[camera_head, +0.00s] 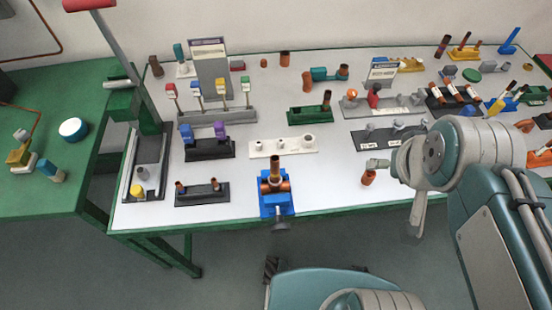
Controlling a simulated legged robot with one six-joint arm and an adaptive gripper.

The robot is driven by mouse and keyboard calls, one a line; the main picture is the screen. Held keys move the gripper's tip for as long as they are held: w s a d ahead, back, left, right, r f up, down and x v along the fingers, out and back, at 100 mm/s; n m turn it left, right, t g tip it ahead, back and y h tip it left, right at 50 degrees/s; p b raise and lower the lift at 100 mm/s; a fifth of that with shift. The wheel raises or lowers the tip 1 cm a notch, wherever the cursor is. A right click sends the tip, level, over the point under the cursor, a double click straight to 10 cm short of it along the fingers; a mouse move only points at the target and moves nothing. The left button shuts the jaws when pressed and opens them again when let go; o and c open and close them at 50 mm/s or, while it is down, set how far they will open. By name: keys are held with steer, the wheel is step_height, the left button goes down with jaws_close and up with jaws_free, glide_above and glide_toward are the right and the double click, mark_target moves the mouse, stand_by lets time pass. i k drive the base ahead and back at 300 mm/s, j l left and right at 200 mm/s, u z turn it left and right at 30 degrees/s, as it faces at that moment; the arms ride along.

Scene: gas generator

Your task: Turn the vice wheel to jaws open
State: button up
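A blue vice (268,207) stands at the front edge of the white-topped table, left of my gripper. Copper-coloured cylindrical parts (274,170) sit on the vice, one upright and others lying across it. A small grey wheel (280,226) sticks out from the vice's front, past the table edge. How far apart the jaws are is too small to tell. My gripper (393,199) is to the right of the vice, with its fingers spread, one pointing left and one pointing down. It appears open and empty, and apart from the wheel.
A small copper piece (368,178) stands close to my gripper. A dark block with two pegs (202,194) is left of the vice, and a white peg plate (284,147) is behind it. The table front between vice and gripper is clear.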

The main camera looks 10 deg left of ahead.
mark_target(281, 229)
steer(key=k+j, duration=0.1)
steer(key=j, duration=0.6)
steer(key=k+j, duration=0.15)
steer(key=j, duration=0.2)
steer(key=k+z, duration=0.15)
steer(key=k, duration=0.9)
